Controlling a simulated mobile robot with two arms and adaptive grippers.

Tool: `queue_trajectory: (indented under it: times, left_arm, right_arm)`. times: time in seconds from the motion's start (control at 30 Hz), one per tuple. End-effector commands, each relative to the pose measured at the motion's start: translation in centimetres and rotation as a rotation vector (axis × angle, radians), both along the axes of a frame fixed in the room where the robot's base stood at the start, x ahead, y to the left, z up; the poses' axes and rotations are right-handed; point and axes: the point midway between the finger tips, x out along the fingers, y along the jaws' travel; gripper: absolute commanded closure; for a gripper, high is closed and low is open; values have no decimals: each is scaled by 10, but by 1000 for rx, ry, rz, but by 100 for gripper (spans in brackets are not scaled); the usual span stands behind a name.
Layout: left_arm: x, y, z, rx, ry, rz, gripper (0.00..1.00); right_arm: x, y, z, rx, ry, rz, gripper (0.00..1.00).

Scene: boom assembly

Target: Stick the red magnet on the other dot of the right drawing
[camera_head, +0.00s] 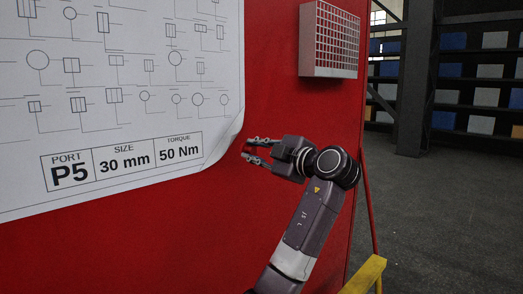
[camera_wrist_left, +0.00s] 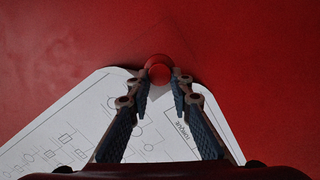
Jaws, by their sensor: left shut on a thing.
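The white drawing (camera_head: 120,130) hangs on a red panel. Its lower right corner is curled away from the panel. My left gripper (camera_head: 249,149) is just right of that corner in the head view, its fingers pointing left at the panel. In the left wrist view, my left gripper (camera_wrist_left: 161,77) is shut on the red magnet (camera_wrist_left: 159,73), a small round disc between the fingertips. The magnet is beside the rounded corner of the drawing (camera_wrist_left: 150,125). I cannot tell whether it touches the panel. No dot shows clearly. My right gripper is not in view.
The red panel (camera_head: 290,95) is bare around my left gripper. A grey mesh box (camera_head: 330,40) is fixed to the panel above. A yellow bar (camera_head: 364,276) stands low at the right. Shelves with blue and grey bins (camera_head: 448,80) are far behind, past open floor.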

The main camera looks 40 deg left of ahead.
Motion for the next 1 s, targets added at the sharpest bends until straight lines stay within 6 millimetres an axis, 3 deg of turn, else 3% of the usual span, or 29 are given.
queue_trajectory:
  times: [0.23, 0.5, 1.0]
  left_arm:
    - [1, 26, 1, 1, 2, 2, 100]
    - [4, 48, -1, 0, 0, 0, 100]
    - [5, 57, 0, 1, 0, 0, 100]
  right_arm:
    - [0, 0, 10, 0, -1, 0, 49]
    - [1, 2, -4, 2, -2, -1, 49]
    - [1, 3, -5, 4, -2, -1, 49]
